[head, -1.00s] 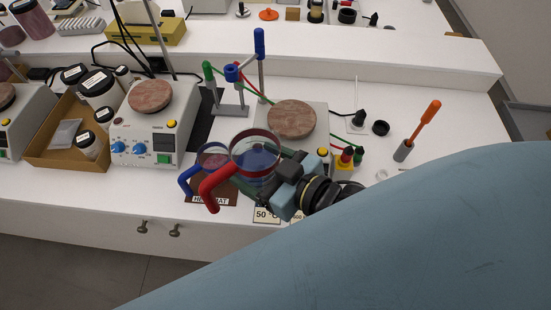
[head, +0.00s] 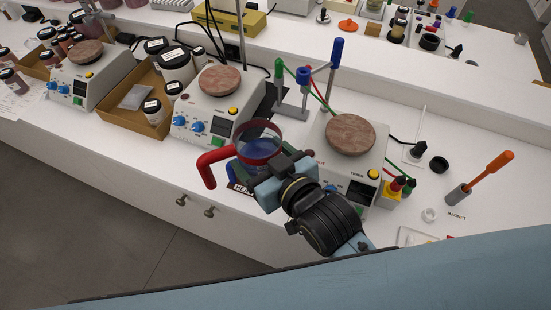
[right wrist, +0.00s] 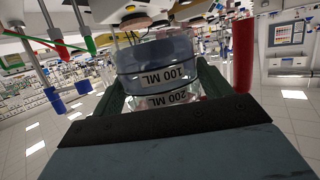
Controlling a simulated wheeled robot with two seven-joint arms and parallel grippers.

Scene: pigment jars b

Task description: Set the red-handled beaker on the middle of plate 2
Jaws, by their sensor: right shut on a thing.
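The red-handled beaker (head: 262,148) is clear glass with a red rim, a bluish lower part and a red handle pointing left. My right gripper (head: 274,165) is shut on it and holds it in front of the hot plates. In the right wrist view, the beaker (right wrist: 160,72) sits between the two dark green fingers, its ML marks upside down. Three hot plates have round reddish-brown tops: left (head: 86,51), middle (head: 220,80) and right (head: 350,134). I cannot read which is plate 2. The beaker looks nearer the middle and right plates. My left gripper is out of view.
A cardboard tray (head: 129,104) with jars stands between the left and middle plates. A stand with blue and green clamps (head: 292,108) rises between the middle and right plates. A dark mat (head: 238,188) lies partly hidden below the beaker.

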